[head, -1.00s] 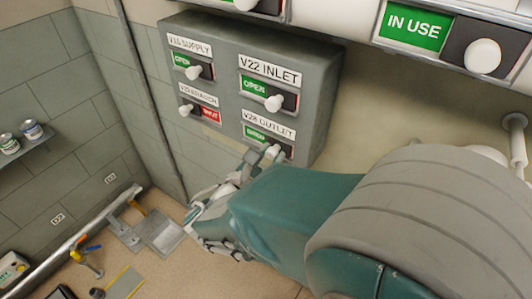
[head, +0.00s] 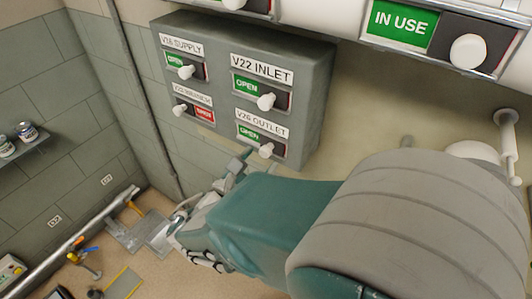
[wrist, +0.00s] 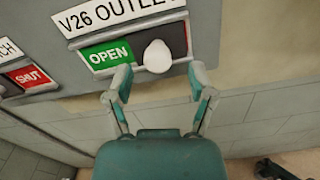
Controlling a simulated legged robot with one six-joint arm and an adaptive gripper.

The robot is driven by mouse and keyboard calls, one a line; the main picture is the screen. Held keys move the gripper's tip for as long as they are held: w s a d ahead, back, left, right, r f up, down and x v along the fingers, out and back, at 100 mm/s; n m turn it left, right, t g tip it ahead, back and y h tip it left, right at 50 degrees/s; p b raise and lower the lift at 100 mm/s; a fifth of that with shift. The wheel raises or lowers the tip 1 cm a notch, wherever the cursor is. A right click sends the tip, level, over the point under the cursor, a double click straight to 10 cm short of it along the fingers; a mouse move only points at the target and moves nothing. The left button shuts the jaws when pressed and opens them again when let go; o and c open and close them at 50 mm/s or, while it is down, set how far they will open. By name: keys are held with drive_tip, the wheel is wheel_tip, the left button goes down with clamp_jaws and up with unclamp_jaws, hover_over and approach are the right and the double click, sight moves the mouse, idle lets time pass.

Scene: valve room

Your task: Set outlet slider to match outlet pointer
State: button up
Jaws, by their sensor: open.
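The V26 OUTLET slider on the grey panel box (head: 320,90) has a white knob (head: 266,149) at the right, with green OPEN (head: 249,132) showing to its left. In the wrist view the same knob (wrist: 157,56) stands just beyond my fingertips, between their lines and apart from them. My gripper (wrist: 160,84) is open and empty, just below the slider. In the head view my gripper (head: 238,163) is left of and below the knob, partly hidden by my arm. I cannot make out an outlet pointer in these frames.
Other sliders on the box are V22 INLET (head: 262,93) and supply (head: 184,68), both showing OPEN, and another (head: 194,109) showing red SHUT. A larger IN USE slider (head: 440,35) is at upper right. A pipe (head: 80,242) runs along the left wall's foot.

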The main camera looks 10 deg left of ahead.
drive_tip(key=v, duration=0.9)
drive_tip(key=shift+s+d, duration=0.25)
drive_tip(key=shift+d, duration=0.05)
drive_tip(key=shift+d, duration=0.1)
